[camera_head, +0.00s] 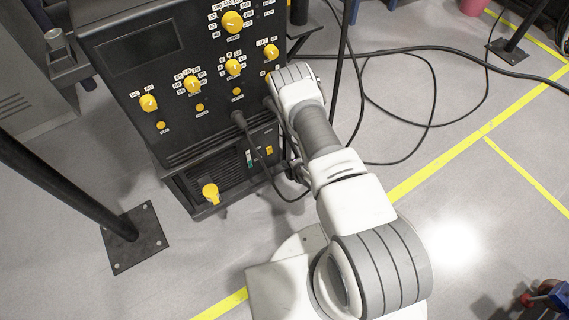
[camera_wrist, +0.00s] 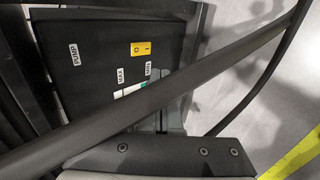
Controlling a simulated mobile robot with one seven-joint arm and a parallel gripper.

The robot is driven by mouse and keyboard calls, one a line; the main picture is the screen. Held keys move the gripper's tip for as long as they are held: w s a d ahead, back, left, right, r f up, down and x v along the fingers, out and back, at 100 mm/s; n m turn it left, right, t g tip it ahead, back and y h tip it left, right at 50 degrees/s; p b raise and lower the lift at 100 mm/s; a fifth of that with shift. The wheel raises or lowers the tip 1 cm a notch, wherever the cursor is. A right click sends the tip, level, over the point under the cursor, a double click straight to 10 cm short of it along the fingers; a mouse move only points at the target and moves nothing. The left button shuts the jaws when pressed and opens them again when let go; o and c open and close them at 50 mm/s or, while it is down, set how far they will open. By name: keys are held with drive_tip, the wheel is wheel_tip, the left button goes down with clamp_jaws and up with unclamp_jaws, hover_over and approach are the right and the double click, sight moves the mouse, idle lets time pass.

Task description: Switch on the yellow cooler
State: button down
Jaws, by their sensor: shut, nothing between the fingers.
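The yellow switch (camera_head: 269,150), marked O and I, is on the dark front of the lower unit (camera_head: 190,183), below the large control panel. In the wrist view the yellow switch (camera_wrist: 140,49) shows at upper centre, near a label reading PUMP and a level gauge marked MAX and MIN. I cannot tell which side of the switch is pressed. My gripper (camera_wrist: 173,112) is shut and empty, below and right of the switch in the wrist view, apart from it. A dark cable (camera_wrist: 150,97) hides part of the fingers. In the head view my arm mostly hides the gripper.
The black panel (camera_head: 135,55) above carries several yellow knobs. A yellow plug-like part (camera_head: 211,193) sticks out at the lower unit's bottom left. Black cables (camera_head: 432,100) loop across the floor at right. A dark post with a base plate (camera_head: 135,238) stands at left.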

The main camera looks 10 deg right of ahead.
sight(270, 153)
drive_tip(key=shift+w+a+r+b+x, duration=0.1)
drive_tip(key=shift+w+r+b+x, duration=0.15)
drive_tip(key=shift+b+x, duration=1.05)
drive_tip(key=shift+w+a+r+b+x, duration=0.1)
drive_tip(key=shift+w+r+b+x, duration=0.15)
drive_tip(key=shift+x, duration=2)
drive_tip(key=shift+w+r+b+x, duration=0.25)
drive_tip(key=shift+b+x, duration=0.45)
drive_tip(key=shift+x, duration=1.1)
